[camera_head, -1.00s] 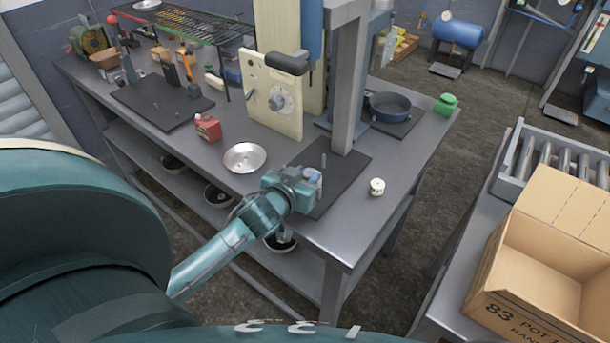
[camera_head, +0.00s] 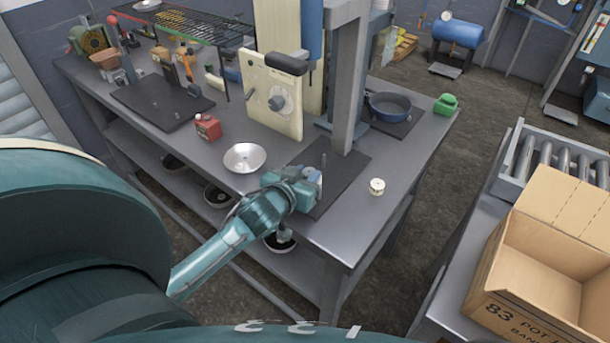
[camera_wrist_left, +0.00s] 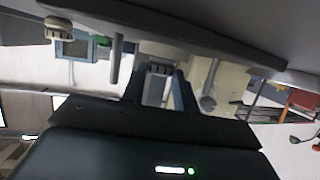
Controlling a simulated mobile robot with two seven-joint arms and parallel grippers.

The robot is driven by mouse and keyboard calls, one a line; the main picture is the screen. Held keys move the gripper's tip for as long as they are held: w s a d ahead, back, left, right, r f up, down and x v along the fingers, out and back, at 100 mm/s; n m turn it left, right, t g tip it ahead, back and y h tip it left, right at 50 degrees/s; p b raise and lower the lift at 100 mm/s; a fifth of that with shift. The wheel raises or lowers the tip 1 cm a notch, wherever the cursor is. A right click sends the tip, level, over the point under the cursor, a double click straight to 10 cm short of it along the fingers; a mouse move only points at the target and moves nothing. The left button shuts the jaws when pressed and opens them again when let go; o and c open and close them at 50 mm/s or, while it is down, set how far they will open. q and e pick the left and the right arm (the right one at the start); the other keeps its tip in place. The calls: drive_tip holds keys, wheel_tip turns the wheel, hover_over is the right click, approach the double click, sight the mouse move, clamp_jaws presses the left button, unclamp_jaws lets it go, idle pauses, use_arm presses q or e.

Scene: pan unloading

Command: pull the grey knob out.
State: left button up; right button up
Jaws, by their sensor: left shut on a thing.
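My left gripper (camera_head: 318,182) is at the near edge of the dark mat (camera_head: 335,160) on the bench. In the left wrist view its two dark fingers (camera_wrist_left: 160,90) are closed on a small grey piece, which I take to be the grey knob (camera_wrist_left: 157,86). In the head view the hand hides most of that piece. A cream panel (camera_head: 262,88) with a round grey dial (camera_head: 281,101) and a black handle (camera_head: 286,63) stands farther back, apart from the gripper. My right gripper is not in view.
A metal bowl (camera_head: 244,158) and a red container (camera_head: 208,127) stand left of the gripper. A small white jar (camera_head: 377,187) stands to the right. A grey post (camera_head: 347,90) rises behind the mat. A blue pan (camera_head: 389,105) and an open cardboard box (camera_head: 540,255) are farther right.

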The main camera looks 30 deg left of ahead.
use_arm(q)
drive_tip(key=shift+r, duration=0.65)
drive_tip(key=shift+r, duration=1.15)
